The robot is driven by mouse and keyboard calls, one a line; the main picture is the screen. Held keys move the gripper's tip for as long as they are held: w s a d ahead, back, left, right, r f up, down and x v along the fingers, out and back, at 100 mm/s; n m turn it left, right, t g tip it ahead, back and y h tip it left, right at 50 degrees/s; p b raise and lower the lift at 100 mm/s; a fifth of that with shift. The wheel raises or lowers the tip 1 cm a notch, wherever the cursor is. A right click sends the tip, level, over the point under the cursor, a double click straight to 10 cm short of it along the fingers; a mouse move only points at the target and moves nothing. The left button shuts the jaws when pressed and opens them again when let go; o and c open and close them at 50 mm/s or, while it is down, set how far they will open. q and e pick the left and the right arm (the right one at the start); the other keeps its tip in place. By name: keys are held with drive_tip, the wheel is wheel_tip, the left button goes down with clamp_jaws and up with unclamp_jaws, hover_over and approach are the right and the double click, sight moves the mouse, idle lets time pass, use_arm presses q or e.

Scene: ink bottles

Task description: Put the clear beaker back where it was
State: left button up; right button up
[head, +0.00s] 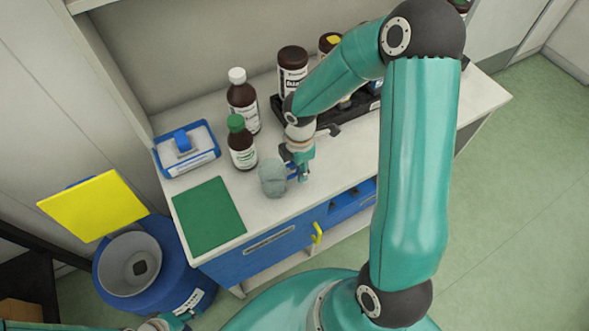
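The clear beaker (272,178) is a greyish see-through vessel near the front of the white counter, just right of the green mat (208,215). My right gripper (298,172) is right beside it, on its right side. Its fingers overlap the beaker's edge in the picture; I cannot tell whether they grip it. I cannot tell whether the beaker touches the counter. My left gripper (172,321) is low at the bottom left edge, partly cut off, away from the counter; its fingers are too small to read.
A green-capped brown bottle (241,146) and a white-capped one (243,103) stand behind the beaker. A black tray (283,112) with brown bottles is partly hidden by my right arm. A blue-white box (187,152) is left. A blue bin (165,262) with a yellow lid (93,205) stands on the floor.

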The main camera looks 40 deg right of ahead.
wheel_tip(320, 180, up, 12)
drive_tip(key=shift+d+r+p, duration=0.1)
drive_tip(key=shift+r+p, duration=0.05)
drive_tip(key=shift+p, duration=0.15)
idle(0.5)
idle(0.4)
